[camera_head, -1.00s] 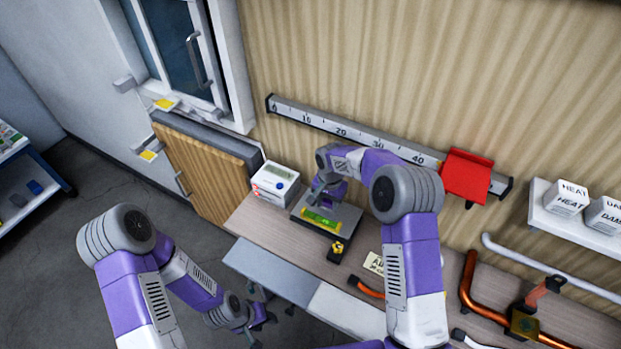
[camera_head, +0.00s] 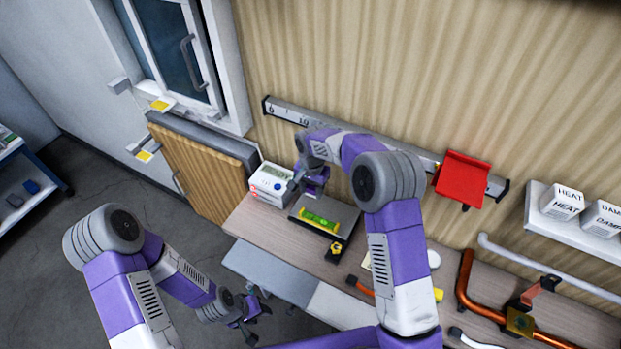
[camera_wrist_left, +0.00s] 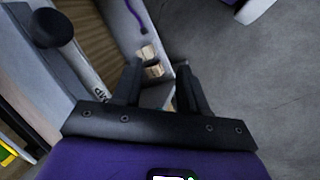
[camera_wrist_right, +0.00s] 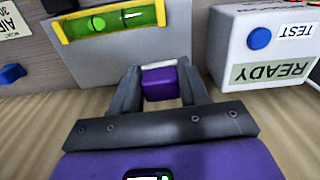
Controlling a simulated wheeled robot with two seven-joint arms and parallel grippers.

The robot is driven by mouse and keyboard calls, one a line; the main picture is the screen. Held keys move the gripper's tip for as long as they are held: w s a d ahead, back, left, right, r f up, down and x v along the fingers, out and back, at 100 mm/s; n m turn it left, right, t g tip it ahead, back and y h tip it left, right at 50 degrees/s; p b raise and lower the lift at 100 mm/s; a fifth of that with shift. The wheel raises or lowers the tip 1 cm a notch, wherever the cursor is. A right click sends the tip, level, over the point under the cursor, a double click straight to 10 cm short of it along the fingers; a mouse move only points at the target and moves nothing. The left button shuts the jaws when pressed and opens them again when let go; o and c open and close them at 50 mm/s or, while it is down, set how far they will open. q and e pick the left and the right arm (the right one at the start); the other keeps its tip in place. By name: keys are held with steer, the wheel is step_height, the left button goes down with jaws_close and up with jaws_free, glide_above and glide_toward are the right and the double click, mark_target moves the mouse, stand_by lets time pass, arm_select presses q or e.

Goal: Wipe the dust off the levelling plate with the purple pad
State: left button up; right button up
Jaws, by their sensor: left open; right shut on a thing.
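The grey levelling plate (camera_head: 347,214) lies on the bench with a yellow-framed green spirit level (camera_head: 320,221) at its front edge. In the right wrist view the plate (camera_wrist_right: 190,48) and the level (camera_wrist_right: 115,19) show beyond my fingers. My right gripper (camera_wrist_right: 160,80) is shut on the purple pad (camera_wrist_right: 158,85), which has a pale strip along its far edge. In the head view my right gripper (camera_head: 314,187) is at the plate's back left corner; contact cannot be told. No dust is distinct. My left gripper (camera_wrist_left: 160,75) is open and empty, low before the bench.
A white box (camera_head: 271,184) with a display and blue button stands close left of the plate; its READY label (camera_wrist_right: 272,70) shows in the right wrist view. A black-and-yellow piece (camera_head: 335,248) lies in front. Copper pipe (camera_head: 465,285) and a red holder (camera_head: 462,178) are to the right.

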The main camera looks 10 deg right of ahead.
steer(key=shift+r+p, duration=0.9)
steer(key=shift+r, duration=0.85)
steer(key=shift+f, duration=0.1)
